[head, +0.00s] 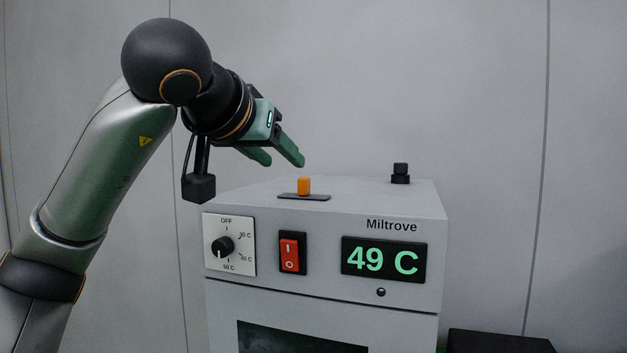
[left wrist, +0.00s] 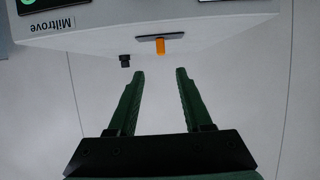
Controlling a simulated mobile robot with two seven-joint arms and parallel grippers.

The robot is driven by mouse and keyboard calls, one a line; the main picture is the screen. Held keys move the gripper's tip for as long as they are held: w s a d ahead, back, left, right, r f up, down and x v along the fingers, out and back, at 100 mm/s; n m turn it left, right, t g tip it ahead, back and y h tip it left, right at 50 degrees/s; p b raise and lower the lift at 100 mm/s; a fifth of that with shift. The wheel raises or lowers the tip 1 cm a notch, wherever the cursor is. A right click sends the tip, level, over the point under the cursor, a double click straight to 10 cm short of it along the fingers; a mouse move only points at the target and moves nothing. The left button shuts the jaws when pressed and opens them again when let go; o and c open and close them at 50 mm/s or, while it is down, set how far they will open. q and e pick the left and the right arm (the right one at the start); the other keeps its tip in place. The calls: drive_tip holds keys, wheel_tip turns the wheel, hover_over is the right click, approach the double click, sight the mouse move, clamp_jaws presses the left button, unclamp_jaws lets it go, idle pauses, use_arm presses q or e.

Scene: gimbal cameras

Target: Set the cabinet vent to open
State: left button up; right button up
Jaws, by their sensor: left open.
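The grey Miltrove cabinet (head: 330,296) stands in the middle of the head view. An orange tab (head: 304,186) stands upright on a dark slotted plate (head: 316,197) on its top, near the front edge. A black knob-like piece (head: 400,174) sits farther right on the top; I cannot tell which of the two is the vent control. My left gripper (head: 279,161) is open and empty, above and slightly left of the orange tab, apart from it. In the left wrist view the orange tab (left wrist: 160,47) lies beyond the gap between the green fingers (left wrist: 160,73). My right gripper is out of view.
The cabinet front carries a dial (head: 223,246), a red rocker switch (head: 290,253) and a green display (head: 383,260) reading 49 C. A black box (head: 498,342) stands low at the right. A plain panelled wall (head: 350,80) is behind; the space above the cabinet is free.

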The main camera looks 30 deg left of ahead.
sight(303, 178)
use_arm(q)
drive_tip(key=x, duration=1.2)
drive_tip(key=shift+w+a, duration=0.1)
drive_tip(key=shift+a, duration=0.05)
clamp_jaws()
idle(1.1)
